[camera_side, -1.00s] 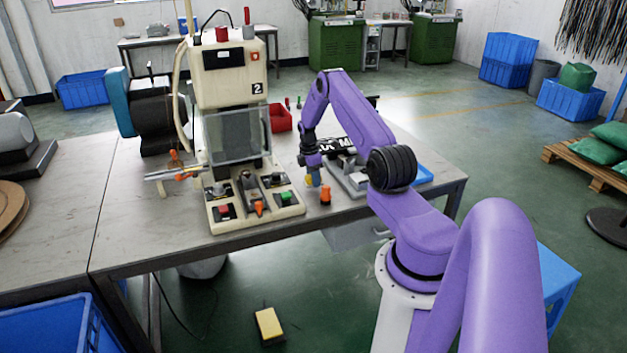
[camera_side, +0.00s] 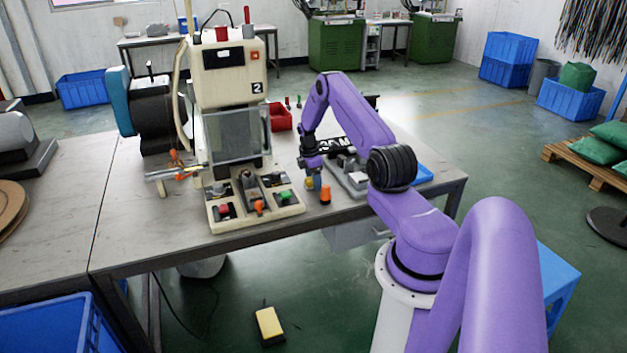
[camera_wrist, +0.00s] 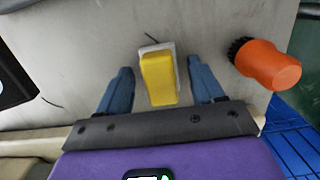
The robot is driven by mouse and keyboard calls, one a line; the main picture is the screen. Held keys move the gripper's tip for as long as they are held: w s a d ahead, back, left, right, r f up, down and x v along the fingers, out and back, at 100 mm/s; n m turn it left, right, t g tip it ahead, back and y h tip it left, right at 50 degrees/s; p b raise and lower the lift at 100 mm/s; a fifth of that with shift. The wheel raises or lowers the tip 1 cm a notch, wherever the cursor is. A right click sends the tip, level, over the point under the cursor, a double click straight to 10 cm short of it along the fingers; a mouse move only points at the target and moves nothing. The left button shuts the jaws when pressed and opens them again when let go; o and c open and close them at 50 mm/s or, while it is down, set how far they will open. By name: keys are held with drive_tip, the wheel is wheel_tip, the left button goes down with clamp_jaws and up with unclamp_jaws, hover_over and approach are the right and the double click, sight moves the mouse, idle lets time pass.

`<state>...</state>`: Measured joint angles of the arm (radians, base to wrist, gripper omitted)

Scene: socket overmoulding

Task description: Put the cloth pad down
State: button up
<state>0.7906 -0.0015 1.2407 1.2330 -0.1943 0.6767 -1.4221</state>
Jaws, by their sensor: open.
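The cloth pad appears to be the yellow block with a pale layer (camera_wrist: 158,78) in the wrist view. It lies between the two blue fingers of my gripper (camera_wrist: 164,88), with a visible gap on each side. My gripper is open. In the side view my gripper (camera_side: 313,178) is low over the bench, left of the grey fixture. A bit of the yellow pad (camera_side: 309,183) shows beside the fingers; the rest is hidden. Whether the pad rests fully on the bench is hard to tell in the side view.
A grey fixture (camera_side: 350,182) and blue tray (camera_side: 424,174) are to the right.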

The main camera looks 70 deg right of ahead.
sight(310, 178)
wheel_tip(310, 178, up, 12)
drive_tip(key=w+a, duration=0.1)
drive_tip(key=w+a+r+n, duration=0.1)
drive_tip(key=w+a+r, duration=0.25)
drive_tip(key=a, duration=0.65)
drive_tip(key=w+a+r, duration=0.3)
drive_tip(key=a+r, duration=0.1)
drive_tip(key=a, duration=0.6)
drive_tip(key=s+a+r+t, duration=0.1)
drive_tip(key=s+a+r, duration=0.1)
drive_tip(key=a, duration=0.6)
drive_tip(key=s+a+r, duration=0.2)
drive_tip(key=a+r, duration=0.1)
drive_tip(key=a, duration=0.6)
drive_tip(key=s+a+r+n, duration=0.2)
drive_tip(key=s+a+r, duration=0.1)
drive_tip(key=s+a, duration=0.85)
drive_tip(key=s+y, duration=0.1)
drive_tip(key=s, duration=1.5)
drive_tip(key=shift+s+a+n, duration=0.25)
drive_tip(key=shift+s+n, duration=0.05)
